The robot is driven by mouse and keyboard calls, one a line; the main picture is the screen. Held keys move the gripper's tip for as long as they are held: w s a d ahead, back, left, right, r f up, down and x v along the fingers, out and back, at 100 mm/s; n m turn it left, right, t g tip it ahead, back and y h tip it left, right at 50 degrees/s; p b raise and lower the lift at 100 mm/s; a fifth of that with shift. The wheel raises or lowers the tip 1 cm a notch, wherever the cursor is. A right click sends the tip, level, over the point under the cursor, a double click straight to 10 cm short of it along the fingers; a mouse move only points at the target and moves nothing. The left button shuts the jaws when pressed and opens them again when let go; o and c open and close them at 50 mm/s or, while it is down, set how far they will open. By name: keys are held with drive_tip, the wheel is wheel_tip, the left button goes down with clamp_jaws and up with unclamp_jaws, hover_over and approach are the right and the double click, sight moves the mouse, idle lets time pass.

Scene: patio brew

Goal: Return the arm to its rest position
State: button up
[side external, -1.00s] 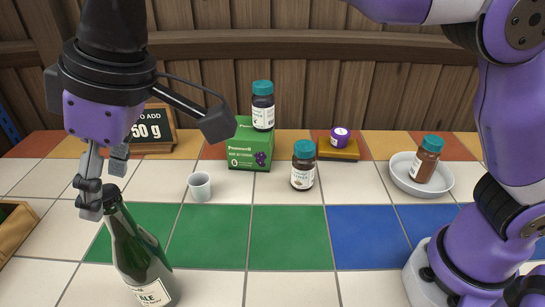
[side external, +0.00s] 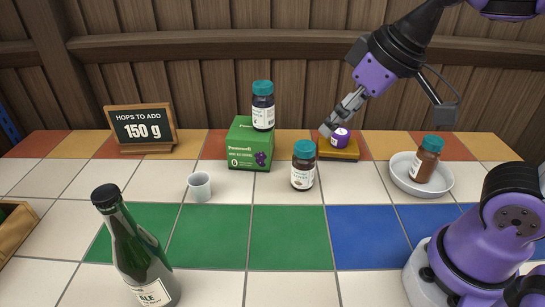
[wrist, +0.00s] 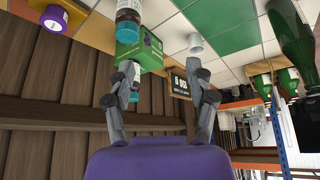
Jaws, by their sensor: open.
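My gripper (side external: 341,116) is in the air at the upper right of the side view, in front of the wooden wall. The green box (wrist: 143,52) shows beyond the fingers there, along with the white cup (wrist: 196,45).
Several items stand on the tiled table: a green ale bottle (side external: 139,250), a dark jar (side external: 303,166), another jar (side external: 263,106) on the green box, and a brown jar (side external: 427,160) in a white dish (side external: 404,181). A "150 g" sign (side external: 142,128) stands at the back. The green and blue tiles are mostly clear.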

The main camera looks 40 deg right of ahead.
drive_tip(key=shift+m+h, duration=0.4)
drive_tip(key=shift+m, duration=0.3)
drive_tip(key=s+d+f, duration=0.3)
drive_tip(key=shift+f, duration=0.3)
